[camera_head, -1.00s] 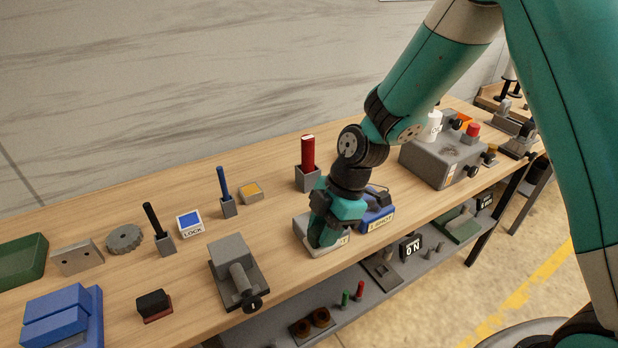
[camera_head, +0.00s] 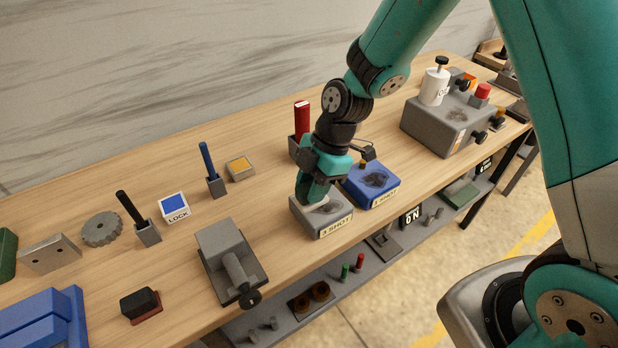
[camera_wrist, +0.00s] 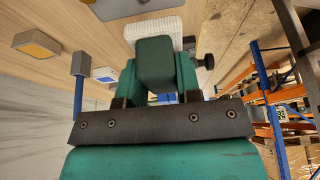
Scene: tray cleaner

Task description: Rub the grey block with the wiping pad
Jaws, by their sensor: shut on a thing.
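The grey block (camera_head: 336,228), labelled "3 SHOT", sits near the table's front edge with a dark smudge on its top. My gripper (camera_head: 314,192) is over the left, rear part of that top. In the wrist view my gripper (camera_wrist: 156,82) is shut on the dark green grip (camera_wrist: 155,64) of the wiping pad. The pad's white ribbed part (camera_wrist: 150,27) shows beyond the grip. In the head view the pad is mostly hidden by my gripper, so I cannot tell whether it touches the block.
A blue block (camera_head: 385,195) labelled "1 SHOT", also smudged, stands close on the right. A red stick in a holder (camera_head: 301,122) stands behind my gripper. A grey clamp-like fixture (camera_head: 224,250) is to the left. A large grey box (camera_head: 425,132) stands further right.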

